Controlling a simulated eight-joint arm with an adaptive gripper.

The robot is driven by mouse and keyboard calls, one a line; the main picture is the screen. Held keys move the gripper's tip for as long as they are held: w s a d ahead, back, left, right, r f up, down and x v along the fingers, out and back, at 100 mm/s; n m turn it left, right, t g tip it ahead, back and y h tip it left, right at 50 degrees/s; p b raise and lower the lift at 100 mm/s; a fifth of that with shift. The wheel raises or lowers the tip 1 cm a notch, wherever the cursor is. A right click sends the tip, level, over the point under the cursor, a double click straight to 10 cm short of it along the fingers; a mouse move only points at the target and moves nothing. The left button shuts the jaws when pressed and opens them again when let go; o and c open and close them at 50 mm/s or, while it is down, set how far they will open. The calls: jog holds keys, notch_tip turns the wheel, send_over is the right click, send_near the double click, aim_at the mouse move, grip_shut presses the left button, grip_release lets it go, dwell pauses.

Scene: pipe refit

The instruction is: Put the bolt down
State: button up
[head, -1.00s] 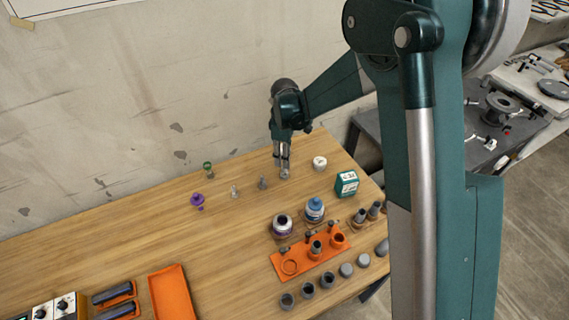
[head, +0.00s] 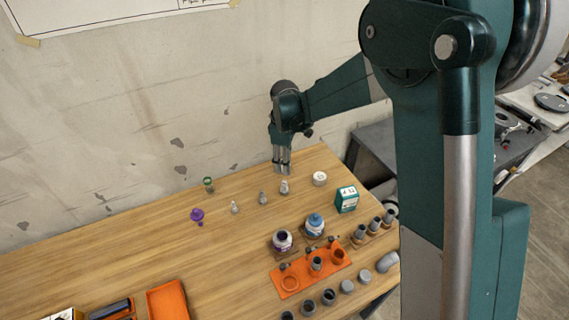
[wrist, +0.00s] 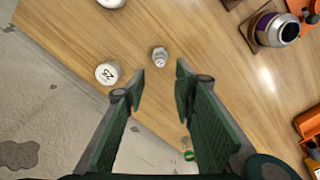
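A small grey bolt (head: 284,187) stands upright on the wooden table at the right end of a row. Two similar small grey pieces (head: 262,198) (head: 234,207) stand to its left. My gripper (head: 283,172) is just above and behind the bolt, pointing down. In the wrist view my gripper (wrist: 160,70) is open, its two fingers well apart. The bolt (wrist: 160,56) shows just beyond the gap between the fingertips, with nothing held.
A white round tub (head: 319,178) and a green box (head: 346,199) stand to the right. Purple-banded (head: 282,241) and blue-topped (head: 314,225) cans stand nearer, by an orange holder (head: 290,283). A purple piece (head: 197,215) and a green-topped piece (head: 208,184) stand left.

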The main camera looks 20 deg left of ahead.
dwell(0.4)
jog(key=s+d+r+m+t, duration=0.1)
jog(key=s+d+r+m, duration=0.2)
jog(key=d+r, duration=0.5)
jog(key=s+d+r+m+t+y, duration=0.1)
jog(key=s+d+r+m, duration=0.2)
jog(key=d+r, duration=0.5)
jog(key=s+d+r+m+t, duration=0.1)
jog(key=s+d+r+m, duration=0.3)
jog(key=d, duration=0.7)
jog(key=s+d+r+m+t+h, duration=0.1)
jog(key=s+d+m+t, duration=0.3)
jog(key=s+d, duration=1.4)
jog(key=d+r+m, duration=0.1)
jog(key=m, duration=0.3)
jog(key=shift+s+d, duration=0.2)
jog(key=shift+d, duration=0.15)
